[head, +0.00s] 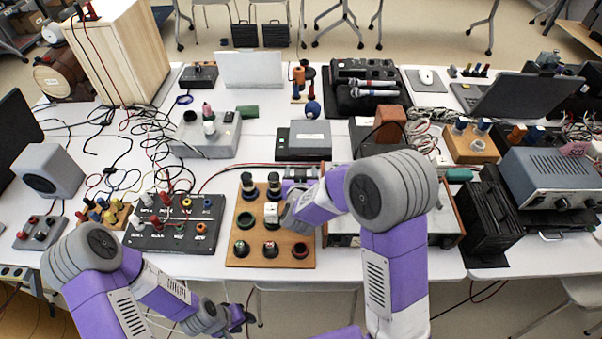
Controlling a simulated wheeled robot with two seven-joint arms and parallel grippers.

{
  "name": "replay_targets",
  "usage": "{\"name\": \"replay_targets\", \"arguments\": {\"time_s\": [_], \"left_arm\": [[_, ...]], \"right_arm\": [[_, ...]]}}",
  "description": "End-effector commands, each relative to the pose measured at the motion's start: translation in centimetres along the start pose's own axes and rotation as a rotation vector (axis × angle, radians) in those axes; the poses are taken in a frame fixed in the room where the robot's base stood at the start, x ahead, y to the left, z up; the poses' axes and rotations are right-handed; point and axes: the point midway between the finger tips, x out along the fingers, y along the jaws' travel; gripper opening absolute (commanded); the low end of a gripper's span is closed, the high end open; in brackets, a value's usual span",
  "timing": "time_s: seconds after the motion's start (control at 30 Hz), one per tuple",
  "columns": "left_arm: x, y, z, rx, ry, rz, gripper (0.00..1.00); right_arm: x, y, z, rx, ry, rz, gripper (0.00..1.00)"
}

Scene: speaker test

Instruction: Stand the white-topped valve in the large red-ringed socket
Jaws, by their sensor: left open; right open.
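A wooden board (233,232) with sockets and valves lies near the front of the table. A white-topped piece (271,209), which looks like the white-topped valve, stands upright in the board's middle row. The red-ringed socket (300,251) is at the board's front right corner and looks empty. My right gripper (287,212) is over the board, close to the right of the white-topped piece. It is open, its fingertips are mostly hidden by the wrist, and I cannot tell if it touches. My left gripper (239,316) is open and empty, low in front of the table edge.
A black panel with plugs (178,238) lies left of the board. A metal-cased device (345,240) stands close on the right.

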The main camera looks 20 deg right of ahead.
Motion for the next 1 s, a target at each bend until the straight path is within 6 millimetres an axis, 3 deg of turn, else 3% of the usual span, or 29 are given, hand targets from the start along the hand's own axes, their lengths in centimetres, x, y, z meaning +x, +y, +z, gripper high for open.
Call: {"name": "replay_targets", "arguments": {"time_s": [0.2, 0.7, 1.0], "left_arm": [[-0.5, 0.2, 0.0, 0.000, 0.000, 0.000, 0.43], [-2.6, 1.0, 0.1, 0.000, 0.000, 0.000, 0.43], [-3.0, 1.1, 0.1, 0.000, 0.000, 0.000, 0.43]], "right_arm": [[-0.2, 0.0, -0.6, 0.000, 0.000, 0.000, 0.68], [-10.1, -0.1, -0.6, -0.001, 0.001, -0.004, 0.68], [-12.2, 0.0, -0.4, 0.000, 0.000, -0.001, 0.68]]}}
